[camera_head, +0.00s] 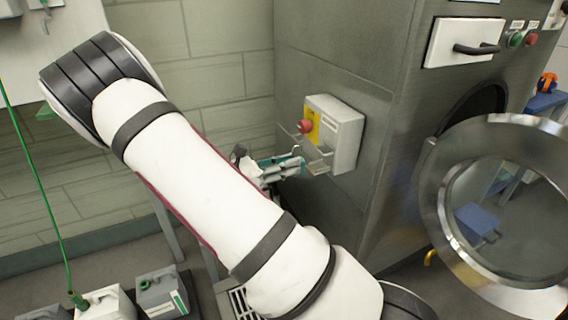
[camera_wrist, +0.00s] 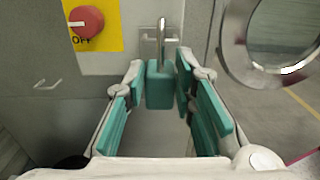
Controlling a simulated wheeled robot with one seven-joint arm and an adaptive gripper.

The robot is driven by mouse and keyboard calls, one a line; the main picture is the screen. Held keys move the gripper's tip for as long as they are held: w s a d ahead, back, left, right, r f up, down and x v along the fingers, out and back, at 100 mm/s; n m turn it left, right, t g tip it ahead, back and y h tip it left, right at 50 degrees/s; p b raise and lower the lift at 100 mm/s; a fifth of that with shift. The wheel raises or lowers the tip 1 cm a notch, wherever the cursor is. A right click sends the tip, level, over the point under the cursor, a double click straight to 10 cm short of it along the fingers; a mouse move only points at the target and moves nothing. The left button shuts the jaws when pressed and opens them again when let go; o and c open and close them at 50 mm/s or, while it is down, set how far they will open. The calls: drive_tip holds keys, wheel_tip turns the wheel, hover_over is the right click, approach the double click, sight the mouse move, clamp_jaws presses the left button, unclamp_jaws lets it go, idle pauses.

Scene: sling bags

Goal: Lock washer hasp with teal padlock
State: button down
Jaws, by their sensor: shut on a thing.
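The teal padlock (camera_wrist: 160,86) is upright in the wrist view, its metal shackle pointing up. My gripper (camera_wrist: 161,84) is shut on its body, with a teal-padded finger on each side. The shackle overlaps the metal hasp (camera_wrist: 147,38) on the grey switch box; I cannot tell whether it passes through the hasp or stands in front of it. In the head view my gripper (camera_head: 285,169) is beside the lower left of the box, partly behind my arm. The padlock is hard to make out there.
The switch box (camera_head: 347,135) has a red knob (camera_head: 304,126) on a yellow plate. It is mounted on the grey washer side (camera_head: 390,130). The round washer door (camera_head: 435,215) stands open at the right. White and grey canisters (camera_head: 162,293) stand at the lower left.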

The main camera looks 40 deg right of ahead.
drive_tip(key=shift+s+d, duration=0.2)
drive_tip(key=shift+d, duration=0.35)
drive_tip(key=shift+s+d, duration=0.1)
drive_tip(key=shift+d, duration=0.25)
drive_tip(key=shift+p+x, duration=0.7)
drive_tip(key=shift+x, duration=1.35)
drive_tip(key=shift+d, duration=0.25)
drive_tip(key=shift+s, duration=0.1)
drive_tip(key=shift+d+f, duration=0.15)
drive_tip(key=c, duration=1.2)
unclamp_jaws()
drive_tip(key=shift+c, duration=0.2)
drive_tip(key=o, duration=0.7)
drive_tip(key=shift+c, duration=0.2)
